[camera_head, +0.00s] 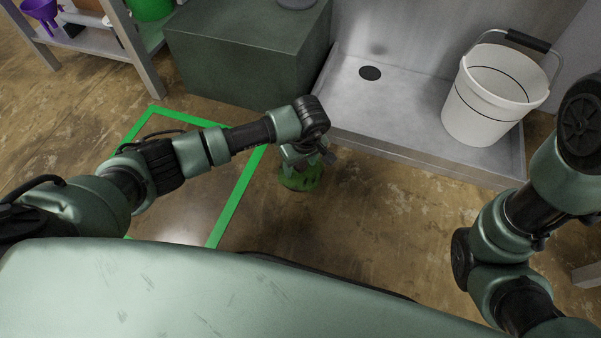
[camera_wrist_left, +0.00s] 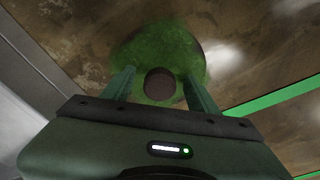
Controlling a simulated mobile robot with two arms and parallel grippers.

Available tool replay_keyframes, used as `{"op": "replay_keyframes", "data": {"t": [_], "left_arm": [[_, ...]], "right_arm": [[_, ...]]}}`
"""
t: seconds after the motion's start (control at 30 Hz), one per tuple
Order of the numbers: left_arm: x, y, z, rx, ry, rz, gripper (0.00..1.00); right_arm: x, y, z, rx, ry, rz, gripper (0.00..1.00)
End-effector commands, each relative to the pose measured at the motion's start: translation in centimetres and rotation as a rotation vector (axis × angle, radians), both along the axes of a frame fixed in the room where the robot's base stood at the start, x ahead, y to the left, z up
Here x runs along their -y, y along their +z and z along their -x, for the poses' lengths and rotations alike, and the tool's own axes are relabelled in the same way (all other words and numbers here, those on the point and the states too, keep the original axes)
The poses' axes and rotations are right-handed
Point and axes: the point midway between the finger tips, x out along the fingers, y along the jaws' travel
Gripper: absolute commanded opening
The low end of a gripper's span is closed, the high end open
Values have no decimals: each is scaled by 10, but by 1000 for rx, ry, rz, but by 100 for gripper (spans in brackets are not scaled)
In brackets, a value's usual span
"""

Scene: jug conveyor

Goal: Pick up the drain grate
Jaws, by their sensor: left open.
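A round, green, moss-like thing (camera_head: 297,180) is on the floor in front of the basin. It also shows in the left wrist view (camera_wrist_left: 150,48), with a dark round centre (camera_wrist_left: 160,84). I cannot tell whether it is the drain grate. My left gripper (camera_head: 308,163) is over it, pointing down. In the left wrist view the gripper (camera_wrist_left: 160,74) is open, one finger on each side of the dark centre. I cannot tell whether the fingers touch it. A flat dark disc (camera_head: 370,73) lies in the basin floor, either a grate or a drain hole. My right gripper is out of view.
The grey basin (camera_head: 415,140) holds a white bucket (camera_head: 490,105) at its right. A dark green box (camera_head: 245,65) stands left of the basin. Green tape (camera_head: 236,200) marks a floor area to the left. A shelf (camera_head: 90,40) stands at the top left.

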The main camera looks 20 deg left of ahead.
Motion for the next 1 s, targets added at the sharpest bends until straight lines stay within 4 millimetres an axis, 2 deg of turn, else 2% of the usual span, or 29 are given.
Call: {"op": "replay_keyframes", "data": {"t": [0.07, 0.17, 0.2, 0.3, 1.0], "left_arm": [[0, 1, 0, 1, 0, 1, 60], [0, 1, 0, 1, 0, 1, 35], [0, 1, 0, 1, 0, 1, 23], [0, 1, 0, 1, 0, 1, 0], [0, 1, 0, 0, 1, 2, 0]], "right_arm": [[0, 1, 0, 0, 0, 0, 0], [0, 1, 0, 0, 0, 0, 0], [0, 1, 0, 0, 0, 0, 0], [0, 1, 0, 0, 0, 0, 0], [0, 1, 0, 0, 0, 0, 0]]}}
